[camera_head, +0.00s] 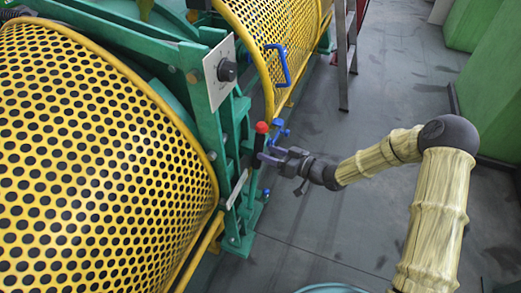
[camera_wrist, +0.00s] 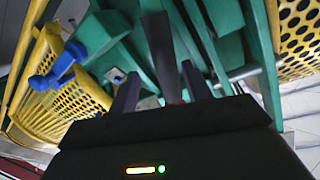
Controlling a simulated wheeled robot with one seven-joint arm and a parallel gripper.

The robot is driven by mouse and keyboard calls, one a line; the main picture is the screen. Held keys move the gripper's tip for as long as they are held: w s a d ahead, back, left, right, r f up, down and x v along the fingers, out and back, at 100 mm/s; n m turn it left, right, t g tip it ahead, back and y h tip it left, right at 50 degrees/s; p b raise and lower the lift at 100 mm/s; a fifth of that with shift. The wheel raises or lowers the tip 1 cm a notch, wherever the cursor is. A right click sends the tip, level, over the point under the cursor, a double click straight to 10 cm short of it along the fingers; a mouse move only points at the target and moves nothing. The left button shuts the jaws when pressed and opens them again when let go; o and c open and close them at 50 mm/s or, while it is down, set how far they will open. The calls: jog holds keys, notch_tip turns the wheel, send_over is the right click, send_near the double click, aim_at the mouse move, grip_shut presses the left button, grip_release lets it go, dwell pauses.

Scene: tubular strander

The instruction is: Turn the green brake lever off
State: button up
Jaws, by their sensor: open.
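The brake lever (camera_head: 261,140) stands nearly upright beside the green machine frame, with a red knob on top and a dark shaft. My gripper (camera_head: 266,157) is at the lever's shaft, just below the red knob. In the wrist view, a dark bar that looks like the lever's shaft (camera_wrist: 160,45) shows between the two fingers of my gripper (camera_wrist: 160,84). The fingers are apart, with gaps visible beside the bar. Whether either finger touches the shaft cannot be told. The lever's lower end is partly hidden by the frame.
A green frame (camera_head: 205,95) carries a plate with a black knob (camera_head: 227,70). Yellow perforated guards (camera_head: 95,160) lie to the left and behind. A blue handle (camera_head: 283,66) sits on the rear guard. A ladder (camera_head: 345,55) stands behind.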

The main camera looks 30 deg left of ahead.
jog(key=s+d+r, duration=0.1)
jog(key=d, duration=1.1)
jog(key=shift+d+r+p, duration=0.35)
jog(key=shift+d+p, duration=0.05)
